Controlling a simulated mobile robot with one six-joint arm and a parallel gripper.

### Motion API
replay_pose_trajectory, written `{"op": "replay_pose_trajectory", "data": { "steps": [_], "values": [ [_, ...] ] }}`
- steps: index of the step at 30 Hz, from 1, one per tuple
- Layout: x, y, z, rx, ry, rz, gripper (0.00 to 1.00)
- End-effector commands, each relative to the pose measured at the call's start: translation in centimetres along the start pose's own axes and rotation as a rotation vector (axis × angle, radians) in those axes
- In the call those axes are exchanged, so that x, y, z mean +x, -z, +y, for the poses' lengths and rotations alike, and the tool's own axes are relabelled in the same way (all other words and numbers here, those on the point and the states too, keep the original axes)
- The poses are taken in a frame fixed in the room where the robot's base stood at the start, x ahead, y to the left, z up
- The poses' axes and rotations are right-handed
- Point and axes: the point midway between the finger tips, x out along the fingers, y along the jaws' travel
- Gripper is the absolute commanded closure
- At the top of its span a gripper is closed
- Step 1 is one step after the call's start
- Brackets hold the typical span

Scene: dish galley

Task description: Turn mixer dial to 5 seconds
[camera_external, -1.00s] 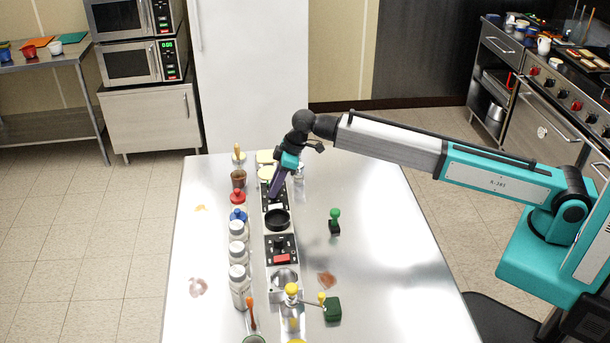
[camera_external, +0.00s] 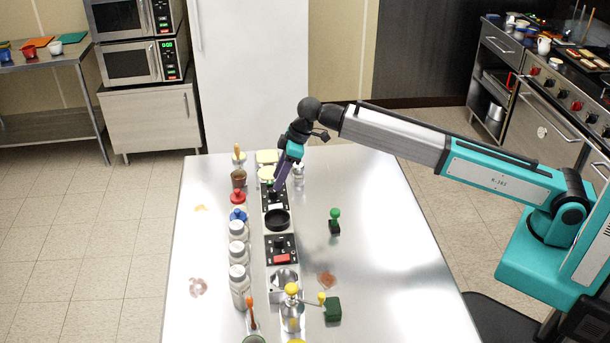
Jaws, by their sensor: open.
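Two black control panels lie in a row of items on the steel table. The far panel (camera_external: 275,204) has a dark knob and small white marks. The near panel (camera_external: 281,256) has a dark knob (camera_external: 279,242) and a red block or button (camera_external: 281,258). I cannot tell which panel is the mixer's, and dial settings are too small to read. My gripper (camera_external: 280,185) is open, with its purple fingers pointing down just above the far panel's back end. It appears apart from the knob there, though contact is hard to judge.
A black round cup (camera_external: 277,220) sits between the panels. Several bottles (camera_external: 238,255) line their left side. A green-topped stamp-like item (camera_external: 335,222) stands to the right. A yellow-topped dispenser (camera_external: 291,305) is in front.

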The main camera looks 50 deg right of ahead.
Motion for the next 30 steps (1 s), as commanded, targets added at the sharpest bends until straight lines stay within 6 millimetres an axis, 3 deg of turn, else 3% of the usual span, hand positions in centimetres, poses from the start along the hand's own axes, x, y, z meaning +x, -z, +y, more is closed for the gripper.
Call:
{"op": "replay_pose_trajectory", "data": {
  "steps": [18,30],
  "values": [
    [-8.0,0.0,0.1,0.001,0.0,0.001,0.59],
    [-9.7,-0.1,0.0,0.001,0.001,-0.001,0.59]
  ]
}}
